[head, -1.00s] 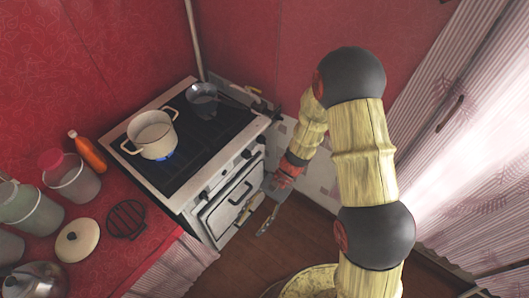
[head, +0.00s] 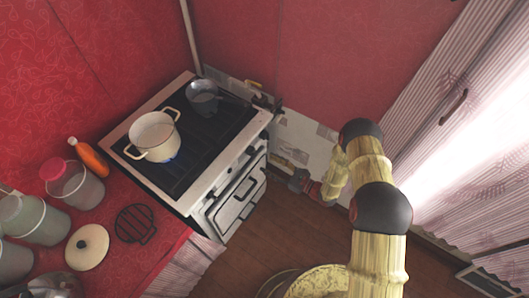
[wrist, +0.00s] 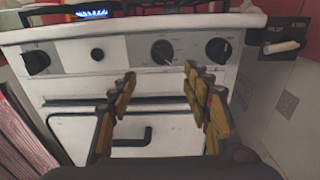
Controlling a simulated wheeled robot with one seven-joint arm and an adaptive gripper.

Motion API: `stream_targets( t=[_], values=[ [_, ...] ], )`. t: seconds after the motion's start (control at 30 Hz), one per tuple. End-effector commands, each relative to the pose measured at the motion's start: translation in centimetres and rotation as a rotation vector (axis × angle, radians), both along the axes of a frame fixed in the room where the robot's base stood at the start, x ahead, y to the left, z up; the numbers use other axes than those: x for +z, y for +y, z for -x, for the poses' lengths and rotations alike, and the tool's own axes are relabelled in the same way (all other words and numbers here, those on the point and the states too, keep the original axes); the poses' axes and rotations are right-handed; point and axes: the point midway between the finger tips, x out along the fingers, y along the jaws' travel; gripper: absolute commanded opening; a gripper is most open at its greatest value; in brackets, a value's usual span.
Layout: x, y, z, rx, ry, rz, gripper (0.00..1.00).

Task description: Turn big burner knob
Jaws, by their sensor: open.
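The white stove (head: 197,190) stands against the red wall, and its front panel (wrist: 125,58) faces me in the wrist view. The panel has a black knob at the left (wrist: 37,62), a small dark button (wrist: 97,54), a black knob right of centre (wrist: 162,51) and another black knob at the right (wrist: 218,49). I cannot tell which knob is the big burner's. My gripper (wrist: 159,82) is open and empty, its yellow fingers apart in front of the panel, below the centre-right knob and touching no knob. In the head view my gripper (head: 303,184) is right of the stove front.
A cream pot (head: 155,139) sits over a blue flame (wrist: 90,13); a dark pan (head: 203,97) sits behind it. The oven door handle (wrist: 132,140) is below the panel. A white lever (wrist: 281,47) is at the right. Open floor (head: 290,235) lies before the stove.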

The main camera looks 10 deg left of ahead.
Motion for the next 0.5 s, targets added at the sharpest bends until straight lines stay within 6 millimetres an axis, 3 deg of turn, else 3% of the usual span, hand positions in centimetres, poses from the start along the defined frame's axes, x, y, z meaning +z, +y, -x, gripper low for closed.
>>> stream_targets(
  t=[0.17,0.5],
  values=[
    [0.8,0.7,-0.8,-0.019,-0.017,-0.025,0.49],
    [0.8,5.3,-2.5,-0.016,-0.017,-0.024,0.49]
  ],
)
